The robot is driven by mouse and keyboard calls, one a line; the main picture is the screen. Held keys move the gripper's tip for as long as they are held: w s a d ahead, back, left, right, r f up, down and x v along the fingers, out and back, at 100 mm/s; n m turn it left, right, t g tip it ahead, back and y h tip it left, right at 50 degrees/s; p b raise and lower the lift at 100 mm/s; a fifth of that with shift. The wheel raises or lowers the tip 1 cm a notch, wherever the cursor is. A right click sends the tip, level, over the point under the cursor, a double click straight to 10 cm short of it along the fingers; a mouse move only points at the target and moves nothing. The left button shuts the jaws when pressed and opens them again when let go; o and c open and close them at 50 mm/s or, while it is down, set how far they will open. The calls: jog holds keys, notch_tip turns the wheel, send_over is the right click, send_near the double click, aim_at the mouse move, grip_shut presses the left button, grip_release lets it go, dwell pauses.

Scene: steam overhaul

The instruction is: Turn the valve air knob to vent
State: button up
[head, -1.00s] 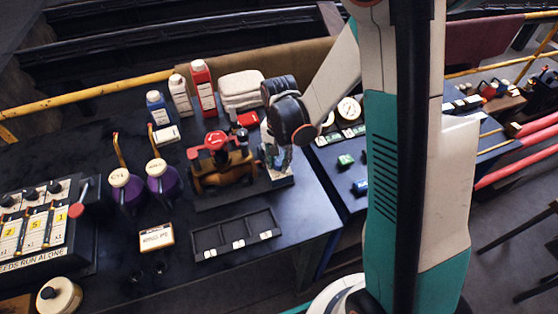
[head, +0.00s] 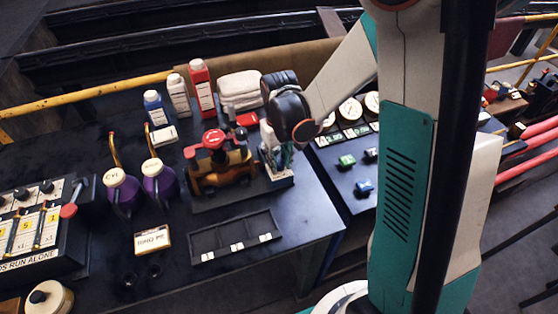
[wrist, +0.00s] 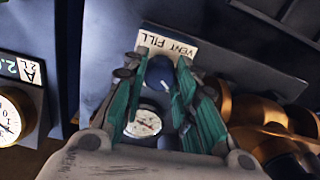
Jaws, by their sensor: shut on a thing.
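The blue air knob (wrist: 160,74) shows in the wrist view, just in front of a pale label plate (wrist: 167,45) reading VENT and FILL, which appears upside down. My gripper (wrist: 162,64) has its green fingers on both sides of the knob, shut on it. I cannot make out which word the knob points to. In the head view my gripper (head: 279,156) is at the right end of the brass valve with a red handwheel (head: 213,140). The gripper and wrist hide the knob there.
A round gauge (wrist: 144,123) sits below the knob, between the fingers. Brass pipework (wrist: 262,118) is close on the right. A dark tray (head: 207,257) lies in front of the valve. Purple jugs (head: 122,190) stand left, bottles (head: 202,90) and folded cloths (head: 238,86) behind.

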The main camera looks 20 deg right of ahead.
aim_at(279, 162)
jog(key=shift+n, duration=0.5)
jog(key=o, duration=1.1)
notch_tip(279, 162, up, 12)
dwell(0.5)
jog(key=s+r+t, duration=0.2)
jog(key=s, duration=0.3)
jog(key=s+r+m+t+b, duration=0.1)
jog(key=s+r+t, duration=0.1)
jog(key=s, duration=0.3)
jog(key=s+r+m+t, duration=0.1)
jog(key=s+r+t, duration=0.1)
jog(key=s, duration=0.3)
jog(key=shift+t, duration=0.6)
